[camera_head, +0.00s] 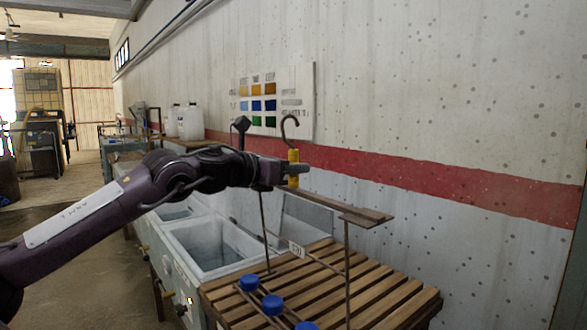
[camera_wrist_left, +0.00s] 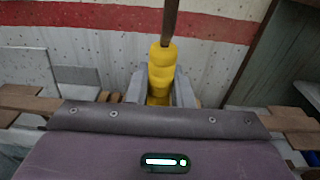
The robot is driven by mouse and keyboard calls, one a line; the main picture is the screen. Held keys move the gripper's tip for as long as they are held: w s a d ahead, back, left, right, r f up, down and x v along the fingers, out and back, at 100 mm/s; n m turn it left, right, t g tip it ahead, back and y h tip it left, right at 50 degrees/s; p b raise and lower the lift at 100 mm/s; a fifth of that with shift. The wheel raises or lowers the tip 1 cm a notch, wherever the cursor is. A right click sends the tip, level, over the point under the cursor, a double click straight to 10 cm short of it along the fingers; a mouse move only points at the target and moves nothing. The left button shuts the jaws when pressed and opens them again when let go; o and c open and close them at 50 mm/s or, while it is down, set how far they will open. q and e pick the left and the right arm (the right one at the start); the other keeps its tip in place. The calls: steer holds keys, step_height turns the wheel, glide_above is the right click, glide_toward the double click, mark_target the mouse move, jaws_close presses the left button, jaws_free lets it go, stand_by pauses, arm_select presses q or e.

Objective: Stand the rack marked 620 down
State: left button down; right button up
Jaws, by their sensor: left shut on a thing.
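My left gripper (camera_head: 291,172) is shut on the yellow grip (camera_head: 293,156) of a rack, below its dark hook. In the left wrist view the yellow grip (camera_wrist_left: 160,72) sits between the grey fingers. The rack has a brown top bar (camera_head: 345,209), thin upright rods (camera_head: 347,262) and a crossbar with a small pale tag (camera_head: 296,249), its number too small to read surely. Its lower end shows over the slatted wooden top (camera_head: 375,292); I cannot tell whether it touches. Blue caps (camera_head: 272,304) show near its lower front. My right gripper is not in view.
A grey open basin (camera_head: 208,243) stands left of the slatted top. A wall with a red stripe (camera_head: 420,177) and a colour chart (camera_head: 272,98) runs close behind. White jugs (camera_head: 190,122) stand farther back. The right part of the slats looks bare.

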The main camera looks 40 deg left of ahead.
arm_select(q)
steer(key=shift+f+b, duration=0.25)
steer(key=shift+b, duration=0.15)
steer(key=c, duration=1.2)
jaws_free()
steer(key=shift+o, duration=0.2)
steer(key=shift+f, duration=0.2)
steer(key=o, duration=1.2)
steer(key=shift+r, duration=0.15)
steer(key=shift+c, duration=0.2)
